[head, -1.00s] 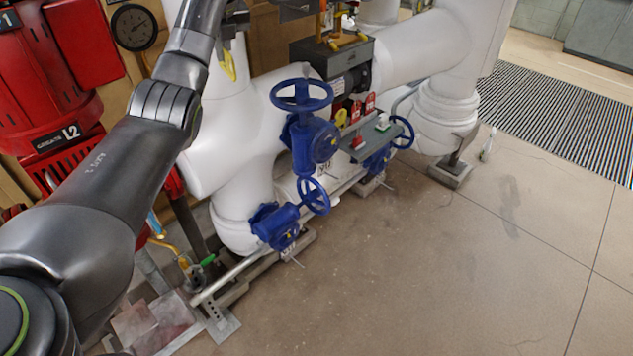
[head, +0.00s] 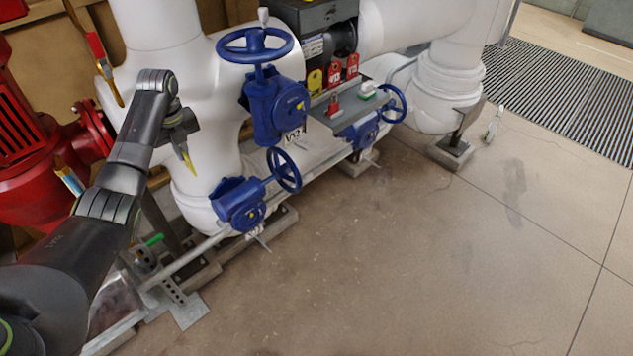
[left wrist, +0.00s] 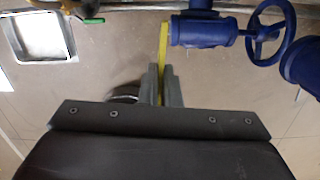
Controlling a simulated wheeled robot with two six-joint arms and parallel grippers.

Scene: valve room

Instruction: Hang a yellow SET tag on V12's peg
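My left gripper (head: 186,148) is shut on a yellow tag (head: 188,161), which hangs down in front of the white pipe. In the left wrist view the tag (left wrist: 163,45) is a thin yellow strip, edge-on between the fingers (left wrist: 161,88). The larger blue valve (head: 275,108), with a handwheel on top, is to the right of the gripper and apart from it. Its plate (head: 293,137) seems to read V12. A small yellow spot on its body may be its peg; I cannot tell. The right gripper is not in view.
A lower blue valve (head: 238,205) with a side handwheel (head: 284,170) sits below. A grey shelf (head: 345,112) beside the valve has red tags (head: 352,65) and another yellow tag (head: 315,82) above it. White pipes stand close behind.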

